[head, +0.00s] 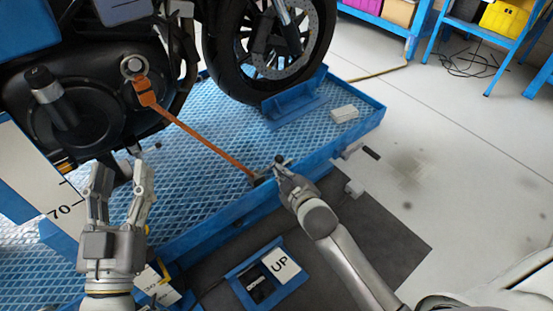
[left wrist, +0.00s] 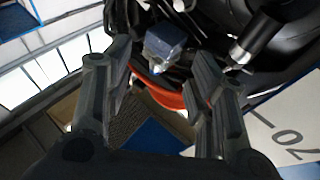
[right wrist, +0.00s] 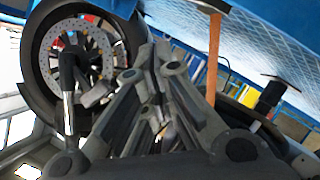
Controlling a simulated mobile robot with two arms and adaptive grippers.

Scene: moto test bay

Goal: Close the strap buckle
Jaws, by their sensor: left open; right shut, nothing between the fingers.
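An orange strap (head: 205,142) runs taut from a fitting on the motorcycle's side (head: 140,88) down to the near edge of the blue platform. A small dark part, which looks like the buckle (head: 259,180), sits at its lower end; whether it is open is too small to tell. My right gripper (head: 281,162) is shut and empty, just right of this part. My left gripper (head: 121,172) is open and empty, below the engine, apart from the strap.
The blue platform (head: 330,135) carries the motorcycle, with its wheel (head: 225,65) at the back and a small white box (head: 344,113). Blue shelving (head: 490,35) stands back right.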

